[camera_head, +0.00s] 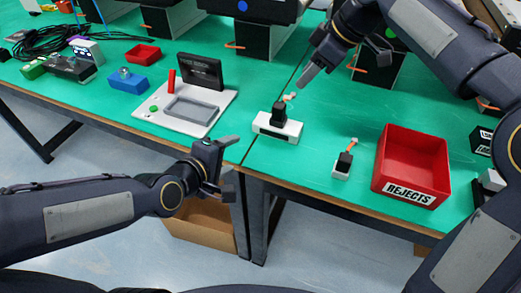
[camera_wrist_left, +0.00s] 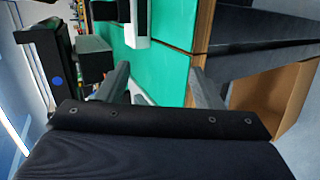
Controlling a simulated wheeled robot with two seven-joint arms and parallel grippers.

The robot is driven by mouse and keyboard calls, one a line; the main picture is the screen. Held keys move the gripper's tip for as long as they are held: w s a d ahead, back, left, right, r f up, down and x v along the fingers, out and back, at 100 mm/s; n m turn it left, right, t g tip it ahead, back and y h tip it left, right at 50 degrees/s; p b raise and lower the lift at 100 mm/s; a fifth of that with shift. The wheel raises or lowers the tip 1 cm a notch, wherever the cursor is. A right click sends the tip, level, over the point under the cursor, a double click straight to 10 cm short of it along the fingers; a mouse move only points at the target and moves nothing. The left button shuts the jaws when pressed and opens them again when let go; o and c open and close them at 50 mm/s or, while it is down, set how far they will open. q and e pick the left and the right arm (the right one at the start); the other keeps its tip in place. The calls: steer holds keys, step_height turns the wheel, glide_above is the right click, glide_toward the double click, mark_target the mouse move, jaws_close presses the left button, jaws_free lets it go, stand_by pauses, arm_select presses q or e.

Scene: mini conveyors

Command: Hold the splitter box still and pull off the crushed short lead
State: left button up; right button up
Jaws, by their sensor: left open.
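A white box with a black plug standing on it, which looks like the splitter box (camera_head: 277,126), sits on the green bench. A short pale-and-orange lead end (camera_head: 290,97) sticks up from the plug (camera_head: 279,111); its damage is too small to tell. The white box also shows at the top of the left wrist view (camera_wrist_left: 138,28). My left gripper (camera_head: 224,168) is open and empty in front of the bench edge, left of and nearer than the box. My right gripper (camera_head: 345,68) is above and behind the box, its fingers apart and nothing visible between them.
A red REJECTS bin (camera_head: 411,155) stands at right. A white panel with a grey tray (camera_head: 193,110) lies left of the box. Black machines stand behind. A cardboard box (camera_head: 200,232) is below the bench edge.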

mark_target(276, 124)
arm_select(q)
steer(key=d+n, duration=0.1)
steer(key=w+d+n+t, duration=0.1)
steer(key=n, duration=0.1)
steer(key=w+d+n+h, duration=0.1)
steer(key=d+n, duration=0.1)
steer(key=shift+w+f+t, duration=0.15)
steer(key=shift+f+t, duration=0.1)
steer(key=shift+t, duration=0.15)
steer(key=n, duration=0.1)
steer(key=d+n+t, duration=0.1)
steer(key=n, duration=0.1)
steer(key=d+n, duration=0.1)
steer(key=n, duration=0.1)
steer(key=shift+w+d+f+t+h, duration=0.2)
steer(key=shift+w+f+t+h, duration=0.1)
steer(key=shift+t, duration=0.1)
steer(key=n, duration=0.1)
steer(key=n+t, duration=0.1)
steer(key=n, duration=0.3)
steer(key=shift+s+d, duration=0.15)
steer(key=shift+d, duration=0.25)
steer(key=n, duration=0.2)
steer(key=n+t+y, duration=0.1)
steer(key=n, duration=0.1)
steer(key=shift+s+t, duration=0.1)
steer(key=shift+t, duration=0.2)
steer(key=x, duration=1.1)
steer(key=shift+w, duration=0.45)
steer(key=c, duration=1.2)
